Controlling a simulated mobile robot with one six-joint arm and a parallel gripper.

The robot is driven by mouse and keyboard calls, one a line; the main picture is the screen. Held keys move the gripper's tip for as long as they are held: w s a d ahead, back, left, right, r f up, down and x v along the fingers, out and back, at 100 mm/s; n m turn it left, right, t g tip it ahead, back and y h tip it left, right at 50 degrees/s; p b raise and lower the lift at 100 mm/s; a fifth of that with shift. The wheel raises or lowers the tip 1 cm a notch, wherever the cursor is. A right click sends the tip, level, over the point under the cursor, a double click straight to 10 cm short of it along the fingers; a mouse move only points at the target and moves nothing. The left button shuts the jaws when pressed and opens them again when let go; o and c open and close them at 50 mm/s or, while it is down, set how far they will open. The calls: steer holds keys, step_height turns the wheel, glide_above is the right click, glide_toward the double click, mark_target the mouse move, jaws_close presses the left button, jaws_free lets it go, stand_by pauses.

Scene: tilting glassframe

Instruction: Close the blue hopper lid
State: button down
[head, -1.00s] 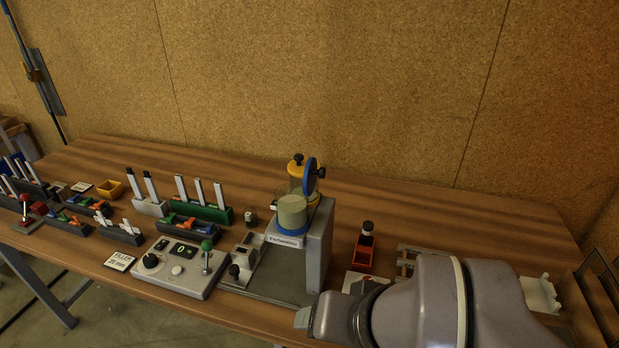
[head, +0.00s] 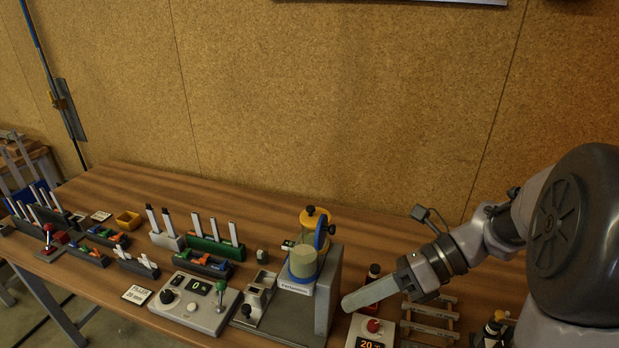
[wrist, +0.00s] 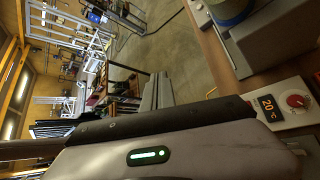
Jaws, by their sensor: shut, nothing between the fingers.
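The blue hopper lid (head: 321,234) stands upright on edge, its dark knob facing right. It is at the back of the front hopper (head: 303,262), a clear cup of pale material with a blue base ring. This hopper sits on the grey machine (head: 326,290); its lower part also shows at the top of the wrist view (wrist: 232,12). Behind it a second hopper has a yellow lid (head: 311,214), which is on. My gripper (head: 348,302) is shut and empty, right of the grey machine and lower than the lid, apart from the lid.
A control box with a red knob (head: 374,326) and a display is below my gripper. A panel with a green lever (head: 205,305) is left of the machine. Open air lies above the hoppers.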

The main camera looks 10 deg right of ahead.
steer(key=w+d+r+m+t+y+p, duration=0.1)
steer(key=w+d+m+t+y, duration=0.2)
steer(key=d+m, duration=0.4)
steer(key=w+d+r+m+t+y+p, duration=0.1)
steer(key=w+d+m+t+p, duration=0.1)
steer(key=d+m+t, duration=0.45)
steer(key=w+a+g+b, duration=0.1)
steer(key=w+a+b, duration=0.2)
steer(key=w+a, duration=0.4)
steer(key=a, duration=0.4)
steer(key=shift+w+r+m, duration=0.15)
steer(key=shift+r+m, duration=0.2)
steer(key=shift+r, duration=0.05)
steer(key=shift+g, duration=0.25)
